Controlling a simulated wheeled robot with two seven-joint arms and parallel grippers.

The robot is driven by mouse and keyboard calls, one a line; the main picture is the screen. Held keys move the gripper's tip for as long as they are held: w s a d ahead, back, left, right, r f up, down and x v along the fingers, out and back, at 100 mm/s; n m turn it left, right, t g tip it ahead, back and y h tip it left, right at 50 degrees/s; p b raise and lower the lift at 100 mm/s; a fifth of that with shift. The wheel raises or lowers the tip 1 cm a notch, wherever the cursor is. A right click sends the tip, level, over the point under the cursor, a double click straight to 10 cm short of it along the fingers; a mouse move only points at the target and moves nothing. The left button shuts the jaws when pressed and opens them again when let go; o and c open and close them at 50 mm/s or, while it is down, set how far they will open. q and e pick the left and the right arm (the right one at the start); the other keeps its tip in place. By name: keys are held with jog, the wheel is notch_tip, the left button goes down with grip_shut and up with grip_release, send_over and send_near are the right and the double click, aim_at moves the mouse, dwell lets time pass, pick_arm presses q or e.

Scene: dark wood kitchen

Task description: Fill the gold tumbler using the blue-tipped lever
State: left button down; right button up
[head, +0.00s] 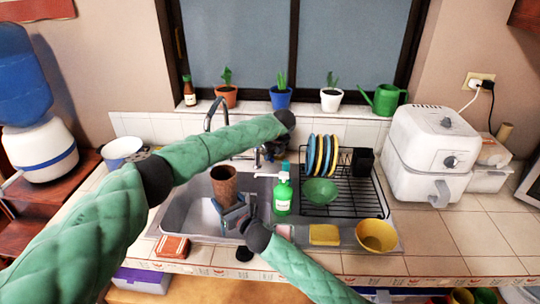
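A brown-gold tumbler (225,186) stands upright over the left part of the sink, its lower end behind my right gripper (234,213). My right gripper comes from the lower right and appears closed around the tumbler's lower part. My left arm reaches across above the tumbler. My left gripper (271,149) points down behind the sink, right of the dark curved faucet (212,108). Its fingers are dark and small, so their opening cannot be made out. The blue-tipped lever cannot be made out; the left arm and gripper cover part of the faucet area.
A green soap bottle (283,196) stands close right of the tumbler. A dish rack (345,205) holds plates and a green bowl (320,191). A yellow bowl (376,236) and sponge (324,235) sit at the front. Plants line the sill.

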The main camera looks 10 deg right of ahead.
pick_arm(q)
jog(key=shift+a, duration=0.1)
jog(key=shift+s+a+m+h, duration=0.2)
jog(key=shift+a+m+h, duration=0.2)
jog(key=shift+a+m, duration=0.55)
jog(key=shift+s+a+m+h, duration=0.2)
jog(key=shift+a+m+h, duration=0.3)
jog(key=shift+m, duration=0.75)
jog(key=c, duration=1.4)
grip_release()
jog(key=shift+c, duration=0.2)
jog(key=shift+a, duration=0.1)
jog(key=v, duration=1.2)
jog(key=shift+s, duration=0.2)
jog(key=shift+f, duration=0.1)
